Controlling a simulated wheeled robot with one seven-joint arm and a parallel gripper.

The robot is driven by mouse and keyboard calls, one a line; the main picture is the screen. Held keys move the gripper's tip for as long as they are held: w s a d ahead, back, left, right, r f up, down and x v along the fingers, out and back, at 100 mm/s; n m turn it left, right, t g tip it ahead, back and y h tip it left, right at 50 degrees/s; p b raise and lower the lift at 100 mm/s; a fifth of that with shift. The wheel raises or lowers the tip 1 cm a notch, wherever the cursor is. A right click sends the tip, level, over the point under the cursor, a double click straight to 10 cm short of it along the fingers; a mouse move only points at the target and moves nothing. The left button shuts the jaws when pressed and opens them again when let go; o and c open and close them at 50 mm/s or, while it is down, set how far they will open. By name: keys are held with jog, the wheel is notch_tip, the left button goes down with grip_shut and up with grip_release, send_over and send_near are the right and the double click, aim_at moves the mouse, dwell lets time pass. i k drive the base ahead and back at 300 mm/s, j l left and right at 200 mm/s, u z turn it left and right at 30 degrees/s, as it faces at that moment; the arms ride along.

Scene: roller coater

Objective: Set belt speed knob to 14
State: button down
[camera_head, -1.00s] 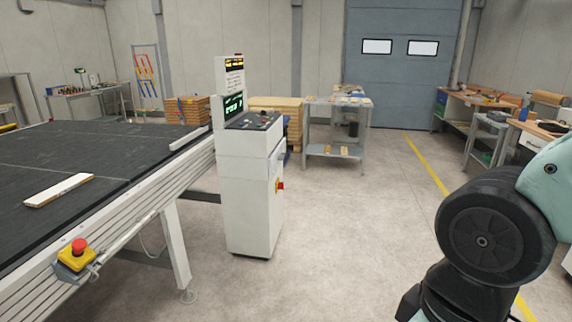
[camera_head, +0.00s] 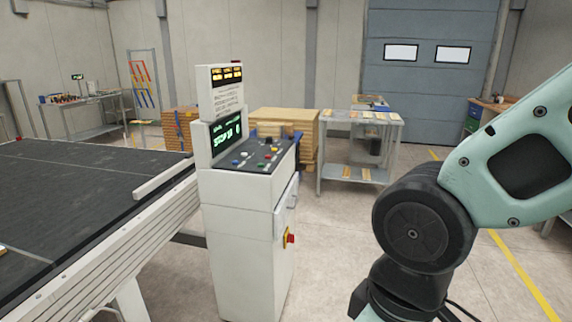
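The white control cabinet (camera_head: 240,215) stands at the centre left, beside the belt. Its sloped top panel (camera_head: 262,154) carries several small coloured buttons and dark knobs. I cannot tell which knob is the belt speed knob, and no scale or setting is readable. A green-lit screen (camera_head: 226,134) and an amber display (camera_head: 227,73) stand above the panel; their figures are too small to read surely. My arm shows at the right, apart from the cabinet. My gripper is outside the picture.
The dark conveyor belt (camera_head: 75,195) with its pale side rail fills the left. A red and yellow switch (camera_head: 289,238) sticks out from the cabinet's right side. A grey metal table (camera_head: 361,120) and stacked boards (camera_head: 285,132) stand behind. Floor is clear between the cabinet and my arm.

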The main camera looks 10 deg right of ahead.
aim_at(269, 139)
jog(key=i+l+u, duration=0.25)
jog(key=i, duration=0.2)
jog(key=i+l+u, duration=0.15)
jog(key=i+l, duration=0.2)
jog(key=i+l+u, duration=0.1)
jog(key=i+l, duration=0.3)
jog(key=i+l+u, duration=0.15)
jog(key=i+l, duration=0.25)
jog(key=i+l+u, duration=0.15)
jog(key=i+l, duration=0.25)
jog(key=i+l+u, duration=0.15)
jog(key=i+l, duration=0.2)
jog(key=l, duration=0.2)
jog(key=i+l+u, duration=0.1)
jog(key=i+l, duration=0.2)
jog(key=l, duration=0.25)
